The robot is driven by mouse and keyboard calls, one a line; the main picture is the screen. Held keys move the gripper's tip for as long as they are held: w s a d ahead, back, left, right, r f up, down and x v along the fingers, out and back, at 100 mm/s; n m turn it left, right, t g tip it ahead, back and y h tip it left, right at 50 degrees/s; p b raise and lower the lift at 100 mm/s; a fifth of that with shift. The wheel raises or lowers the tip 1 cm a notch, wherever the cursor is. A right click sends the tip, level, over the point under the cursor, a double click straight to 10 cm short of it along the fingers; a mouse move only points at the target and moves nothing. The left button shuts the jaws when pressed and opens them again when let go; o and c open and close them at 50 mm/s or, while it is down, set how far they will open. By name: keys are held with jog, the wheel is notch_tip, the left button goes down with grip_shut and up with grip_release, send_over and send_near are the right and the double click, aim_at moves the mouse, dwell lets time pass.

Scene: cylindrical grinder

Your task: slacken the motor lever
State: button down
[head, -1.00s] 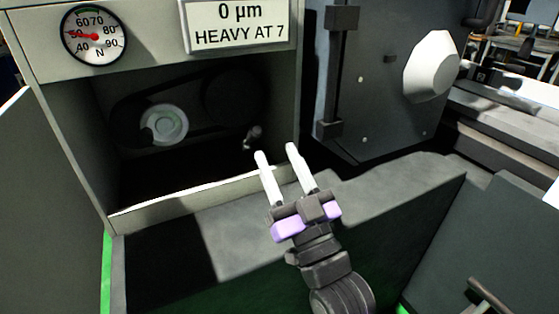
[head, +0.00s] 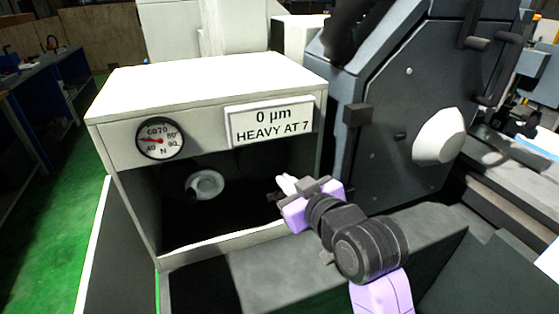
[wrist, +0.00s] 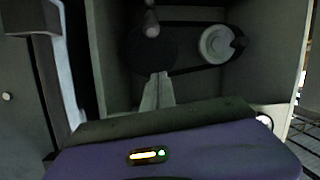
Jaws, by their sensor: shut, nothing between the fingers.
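The motor lever is a short grey rod with a rounded knob (wrist: 152,30), inside the open cabinet bay, in front of the belt. In the wrist view it stands just beyond my fingertips, with a gap between. In the head view the lever is mostly hidden by my gripper (head: 287,184). My gripper is at the bay's right side. Its pale fingers (wrist: 157,80) are closed together in the wrist view, with nothing between them.
The bay holds a belt and a pale pulley (head: 206,184). Its cabinet (head: 205,85) carries a dial gauge (head: 160,139) and a sign (head: 270,122) reading "0 µm HEAVY AT 7". A dark hinged panel with a white knob (head: 439,136) stands close on the right.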

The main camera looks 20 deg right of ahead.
notch_tip(320, 180, up, 2)
jog(key=g+p, duration=0.1)
jog(key=p, duration=0.1)
jog(key=n+g+p, duration=0.1)
send_over(280, 197)
jog(key=w+a, duration=0.1)
jog(key=w, duration=0.1)
notch_tip(280, 197, down, 4)
jog(key=shift+s+d+f+p, duration=0.15)
jog(key=shift+s+f+p, duration=0.15)
jog(key=shift+f, duration=0.3)
jog(key=shift+s+d+f+p, duration=0.15)
jog(key=shift+s+f+p, duration=0.15)
jog(key=shift+f, duration=0.3)
jog(key=shift+s+d+f, duration=0.15)
jog(key=shift+s+f, duration=0.2)
jog(key=shift+f, duration=0.05)
jog(key=shift+f, duration=0.1)
